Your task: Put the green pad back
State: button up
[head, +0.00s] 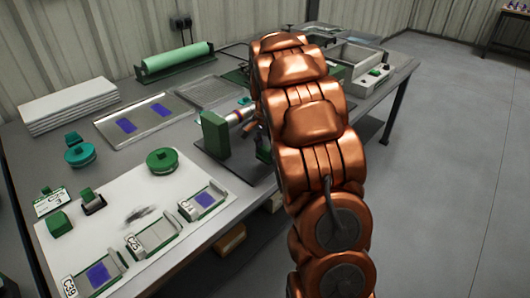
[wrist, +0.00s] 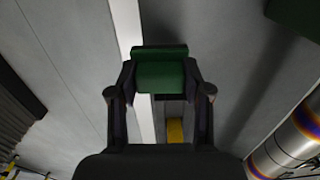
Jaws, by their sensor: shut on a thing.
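In the wrist view my gripper (wrist: 160,82) is shut on the green pad (wrist: 161,72), a dark green block with a wider far edge. The two fingers press on its left and right sides. In the head view my copper arm hides the gripper and the held pad. A white sheet (head: 125,243) on the bench carries three small grey-green trays. The front tray (head: 112,265) and the back tray (head: 215,190) each hold a purple square, while the middle tray (head: 152,236) looks empty.
On the bench are a green block (head: 60,224), a round green tin (head: 162,161), a teal tin (head: 80,154), a metal tray (head: 165,121) with purple squares, a white stack (head: 68,106) and a green roll (head: 177,59). A tinted metal cylinder (wrist: 295,140) is right of my gripper.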

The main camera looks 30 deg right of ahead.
aim_at(265, 153)
jog(key=shift+w+d+f, duration=0.1)
jog(key=shift+w+d, duration=0.2)
jog(key=shift+w, duration=0.3)
jog(key=shift+w+d, duration=0.3)
jog(key=shift+w, duration=0.3)
jog(key=shift+f, duration=1.75)
jog(key=shift+f, duration=0.15)
jog(key=o, duration=1.2)
notch_tip(265, 153, up, 12)
jog(key=shift+r, duration=0.2)
